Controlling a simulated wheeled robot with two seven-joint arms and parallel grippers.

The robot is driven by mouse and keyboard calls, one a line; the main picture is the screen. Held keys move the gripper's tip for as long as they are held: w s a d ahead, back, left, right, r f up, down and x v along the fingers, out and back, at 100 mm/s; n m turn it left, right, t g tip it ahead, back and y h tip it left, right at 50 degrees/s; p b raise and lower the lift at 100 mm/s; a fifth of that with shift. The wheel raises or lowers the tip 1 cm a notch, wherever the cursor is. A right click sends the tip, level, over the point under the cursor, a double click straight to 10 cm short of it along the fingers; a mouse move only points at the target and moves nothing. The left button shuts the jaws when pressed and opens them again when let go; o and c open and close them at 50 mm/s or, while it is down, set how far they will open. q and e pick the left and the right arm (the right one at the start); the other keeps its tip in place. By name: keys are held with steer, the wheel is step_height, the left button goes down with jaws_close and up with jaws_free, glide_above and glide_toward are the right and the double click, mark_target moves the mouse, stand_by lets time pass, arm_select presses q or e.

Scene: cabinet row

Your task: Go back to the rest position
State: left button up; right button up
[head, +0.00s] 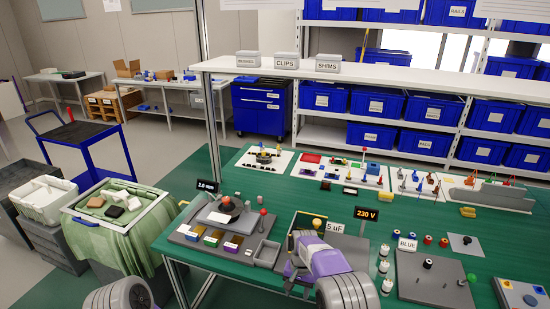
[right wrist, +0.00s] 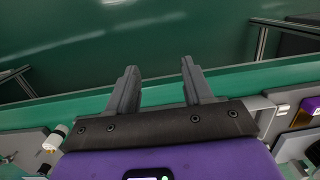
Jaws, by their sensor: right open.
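My right gripper (head: 296,283) is low at the front edge of the green table (head: 215,262), beside a grey tray-like fixture. Its purple wrist comes in from the lower right. In the right wrist view the two grey fingers (right wrist: 158,68) are spread apart with nothing between them. They point across the table's green front edge (right wrist: 230,84) towards the dark green floor. My left gripper is out of the head view; only a grey ribbed part of my left arm shows at the bottom left.
A grey board with coloured blocks (head: 222,241) lies left of the right gripper. White bottles (head: 384,258) and a grey plate (head: 432,276) with a black knob stand to its right. A cloth-covered bin (head: 118,230) is at the left. Blue bins (head: 375,104) fill the rear shelves.

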steer(key=s+d+f+y, duration=0.1)
steer(key=s+d+f, duration=0.2)
steer(key=s+f, duration=0.4)
steer(key=s+d+f+y, duration=0.1)
steer(key=s+d+f, duration=0.1)
steer(key=s+f, duration=0.45)
steer(key=s+a+f+n+t+y, duration=0.1)
steer(key=s+a, duration=0.1)
steer(key=s, duration=1.2)
steer(key=shift+s+a+f+t+y, duration=0.2)
steer(key=shift+t+y, duration=0.1)
steer(key=shift+t, duration=0.1)
steer(key=shift+c, duration=0.3)
